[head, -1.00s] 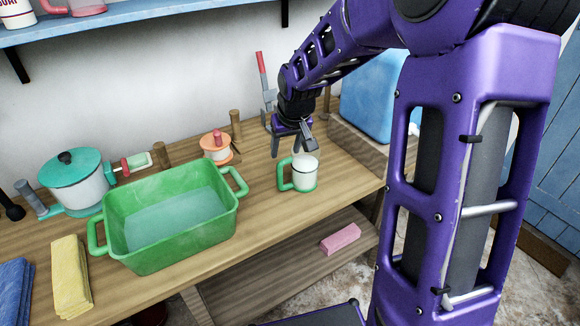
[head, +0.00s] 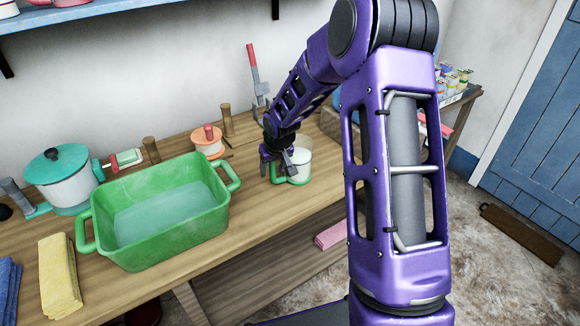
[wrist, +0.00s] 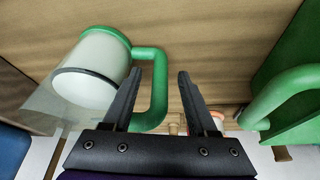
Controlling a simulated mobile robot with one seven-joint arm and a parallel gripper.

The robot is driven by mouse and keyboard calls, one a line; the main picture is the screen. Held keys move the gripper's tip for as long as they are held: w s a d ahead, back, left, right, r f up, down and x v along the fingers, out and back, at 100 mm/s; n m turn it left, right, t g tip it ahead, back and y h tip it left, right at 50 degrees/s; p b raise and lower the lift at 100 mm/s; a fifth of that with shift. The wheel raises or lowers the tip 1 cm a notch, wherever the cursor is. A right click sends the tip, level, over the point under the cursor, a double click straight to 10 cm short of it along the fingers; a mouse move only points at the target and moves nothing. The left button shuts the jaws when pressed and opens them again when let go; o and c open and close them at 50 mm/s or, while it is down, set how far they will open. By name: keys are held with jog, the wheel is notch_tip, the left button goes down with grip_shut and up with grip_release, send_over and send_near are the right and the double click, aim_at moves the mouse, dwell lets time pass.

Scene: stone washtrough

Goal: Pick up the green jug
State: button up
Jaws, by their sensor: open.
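The green jug is a whitish cup with a green base and a green handle. In the head view the jug (head: 301,165) stands on the wooden table, partly hidden behind my arm and gripper. In the wrist view the jug (wrist: 95,70) is at the upper left, with its handle (wrist: 154,85) reaching toward the middle. My gripper (head: 275,177) is open beside the jug on its handle side. In the wrist view my gripper (wrist: 168,75) has the handle's outer bar between its two fingers, nearer the left finger. I cannot tell whether a finger touches the jug.
A green basin (head: 165,245) with water stands left of the jug, its near handle (wrist: 290,90) at the right of the wrist view. A teal-lidded pot (head: 62,180), an orange-topped container (head: 207,141) and a yellow cloth (head: 58,275) are on the table. A pink block (head: 332,236) lies below.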

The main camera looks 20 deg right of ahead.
jog(key=shift+x, duration=0.85)
jog(key=shift+c, duration=0.2)
grip_shut()
jog(key=shift+r, duration=0.1)
dwell(0.4)
